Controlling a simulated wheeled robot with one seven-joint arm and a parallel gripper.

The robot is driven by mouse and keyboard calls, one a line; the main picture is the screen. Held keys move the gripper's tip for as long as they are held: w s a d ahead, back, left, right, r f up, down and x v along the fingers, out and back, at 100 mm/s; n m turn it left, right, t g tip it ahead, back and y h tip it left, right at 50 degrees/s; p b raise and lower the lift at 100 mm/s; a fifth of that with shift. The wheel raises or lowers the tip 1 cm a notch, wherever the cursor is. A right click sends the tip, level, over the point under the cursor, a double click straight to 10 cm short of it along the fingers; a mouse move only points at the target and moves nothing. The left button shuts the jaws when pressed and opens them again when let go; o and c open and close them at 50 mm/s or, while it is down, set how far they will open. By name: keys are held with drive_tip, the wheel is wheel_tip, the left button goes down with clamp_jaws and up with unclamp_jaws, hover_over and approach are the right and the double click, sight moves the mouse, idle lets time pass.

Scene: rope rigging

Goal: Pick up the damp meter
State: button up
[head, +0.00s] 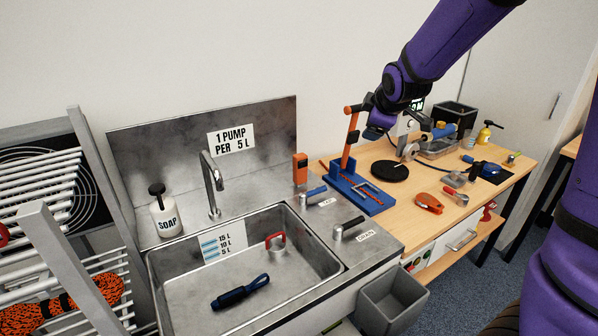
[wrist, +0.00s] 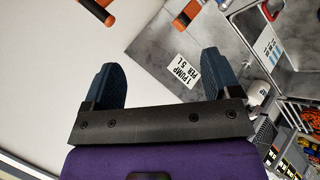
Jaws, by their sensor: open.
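The damp meter appears to be the upright orange device (head: 300,168) with a dark face, standing on the metal counter at the sink's back right corner in the head view. An orange and dark object in the wrist view (wrist: 187,14), at the top beyond the right finger, looks like the same meter. My gripper (head: 373,128) is above and to the right of it in the head view, apart from it, near the top of an orange lever. In the wrist view my gripper (wrist: 160,76) is open, with nothing between its blue fingers.
The blue stand with an orange lever (head: 352,145) rises between the meter and my gripper. A tap (head: 211,185), a soap bottle (head: 165,215) and the sink (head: 180,285) lie to the left. The wooden bench (head: 405,205) at right holds several tools and a black disc (head: 389,171).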

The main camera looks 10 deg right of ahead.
drive_tip(key=w+f+n+t, duration=0.1)
drive_tip(key=w+f+n, duration=0.45)
drive_tip(key=w, duration=0.25)
drive_tip(key=n+t+y, duration=0.3)
drive_tip(key=n+y, duration=0.2)
drive_tip(key=n, duration=1.7)
approach(303, 173)
drive_tip(key=shift+w+a+f, duration=0.25)
drive_tip(key=shift+w+a, duration=0.05)
drive_tip(key=shift+w, duration=0.1)
drive_tip(key=shift+w+a+f, duration=0.15)
drive_tip(key=shift+w+f, duration=0.05)
drive_tip(key=shift+w, duration=0.05)
drive_tip(key=x, duration=0.4)
drive_tip(key=shift+w+a+f, duration=0.1)
drive_tip(key=shift+w+f, duration=0.05)
drive_tip(key=shift+w, duration=0.05)
drive_tip(key=shift+r+x, duration=0.15)
drive_tip(key=shift+x, duration=1.25)
drive_tip(key=shift+r+x, duration=0.15)
drive_tip(key=shift+x, duration=1.3)
drive_tip(key=shift+w, duration=0.15)
drive_tip(key=c, duration=0.9)
